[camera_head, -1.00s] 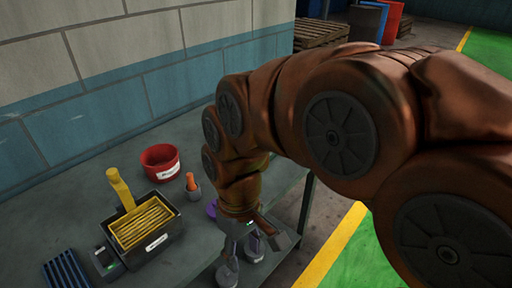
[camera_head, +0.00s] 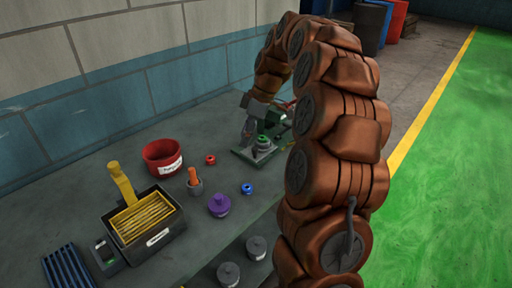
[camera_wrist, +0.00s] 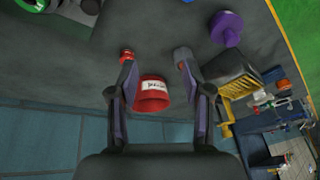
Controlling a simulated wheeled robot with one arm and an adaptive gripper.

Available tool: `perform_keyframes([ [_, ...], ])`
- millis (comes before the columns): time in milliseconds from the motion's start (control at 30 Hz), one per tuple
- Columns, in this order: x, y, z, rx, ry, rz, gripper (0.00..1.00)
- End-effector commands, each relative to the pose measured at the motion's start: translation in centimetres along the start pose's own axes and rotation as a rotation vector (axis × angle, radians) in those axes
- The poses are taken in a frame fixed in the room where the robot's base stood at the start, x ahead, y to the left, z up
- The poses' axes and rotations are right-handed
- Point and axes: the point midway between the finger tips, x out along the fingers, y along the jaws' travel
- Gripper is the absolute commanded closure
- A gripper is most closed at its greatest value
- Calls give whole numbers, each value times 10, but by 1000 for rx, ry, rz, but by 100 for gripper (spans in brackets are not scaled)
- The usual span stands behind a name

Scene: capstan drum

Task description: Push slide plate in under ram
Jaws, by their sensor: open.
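At the back of the bench in the head view stands a green press-like device (camera_head: 281,116), partly hidden by my arm. A flat plate (camera_head: 247,154) lies at its front left, with a dark and green round piece (camera_head: 263,143) on it. I cannot clearly tell the ram or how far the plate sits under it. My gripper (camera_head: 248,131) is just left of the device, above the plate; contact cannot be told. In the wrist view my gripper (camera_wrist: 155,56) is open and empty, its two fingers apart. A green part (camera_wrist: 30,5) shows at the top left there.
A red bin (camera_head: 162,160), an orange-topped tool (camera_head: 194,181), a purple knobbed piece (camera_head: 219,204), a red ring (camera_head: 210,159), a blue ring (camera_head: 247,188) and a black box of yellow strips (camera_head: 147,232) stand on the bench. Grey knobbed pieces (camera_head: 229,273) are at the front.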

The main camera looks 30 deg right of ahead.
Motion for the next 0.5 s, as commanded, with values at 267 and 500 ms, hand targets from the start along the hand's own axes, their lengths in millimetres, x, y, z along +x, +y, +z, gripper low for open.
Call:
perform_keyframes([
  [267, -3, 67, 47, -105, 38, 53, 51],
  [500, -1, 79, 56, -133, 43, 66, 51],
])
